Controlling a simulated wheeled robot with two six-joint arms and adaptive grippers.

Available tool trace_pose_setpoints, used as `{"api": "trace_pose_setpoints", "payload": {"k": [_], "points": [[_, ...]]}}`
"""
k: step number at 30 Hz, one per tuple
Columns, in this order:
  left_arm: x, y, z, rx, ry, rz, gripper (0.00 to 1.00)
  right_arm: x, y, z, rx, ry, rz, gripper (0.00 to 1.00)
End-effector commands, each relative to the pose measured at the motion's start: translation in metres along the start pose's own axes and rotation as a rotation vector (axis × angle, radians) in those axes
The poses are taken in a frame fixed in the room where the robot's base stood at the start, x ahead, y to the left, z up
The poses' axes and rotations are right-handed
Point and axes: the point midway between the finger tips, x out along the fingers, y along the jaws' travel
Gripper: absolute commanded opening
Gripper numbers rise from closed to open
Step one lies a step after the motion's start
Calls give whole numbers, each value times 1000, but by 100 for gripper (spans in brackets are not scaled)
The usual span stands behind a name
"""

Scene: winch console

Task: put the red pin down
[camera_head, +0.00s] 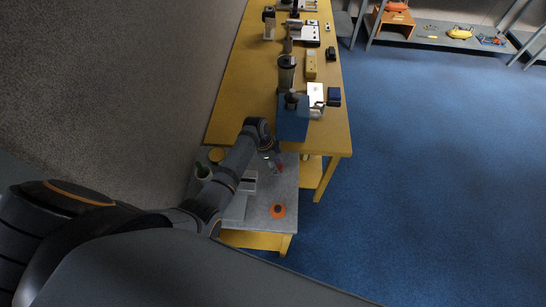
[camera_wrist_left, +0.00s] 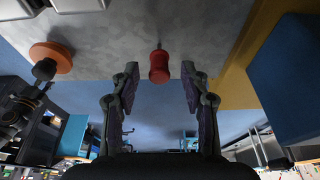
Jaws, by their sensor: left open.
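The red pin (camera_wrist_left: 159,68) has a red grip and a short thin grey shaft, and shows against the grey tabletop in the left wrist view. A small red patch by the gripper in the head view (camera_head: 280,169) appears to be the same pin. My left gripper (camera_wrist_left: 160,76) is open, with one finger on each side of the pin and a gap to both. In the head view my left gripper (camera_head: 272,160) is over the far part of the low grey table (camera_head: 256,222). I cannot tell whether the pin touches the tabletop. My right gripper is out of view.
An orange disc with a dark knob (camera_head: 277,211) sits near the grey table's right edge; it also shows in the left wrist view (camera_wrist_left: 50,57). A blue box (camera_head: 293,122) stands on the long yellow table (camera_head: 240,97) just beyond. Blue floor (camera_head: 430,190) is open to the right.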

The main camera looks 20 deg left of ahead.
Motion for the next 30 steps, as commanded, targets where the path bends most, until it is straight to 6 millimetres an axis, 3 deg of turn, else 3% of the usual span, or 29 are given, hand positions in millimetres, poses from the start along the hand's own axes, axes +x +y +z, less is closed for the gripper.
{"api": "trace_pose_setpoints", "payload": {"k": [9, 13, 18, 30], "points": [[-75, 0, 1, 2, -1, -4, 46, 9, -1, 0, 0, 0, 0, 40], [-95, -1, 1, 1, -1, -3, 46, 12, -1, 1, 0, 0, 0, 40], [-105, 0, 0, 0, -1, 0, 46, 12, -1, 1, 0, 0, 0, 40], [-105, 0, 0, 0, -1, 0, 46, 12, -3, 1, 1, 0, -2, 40]]}}
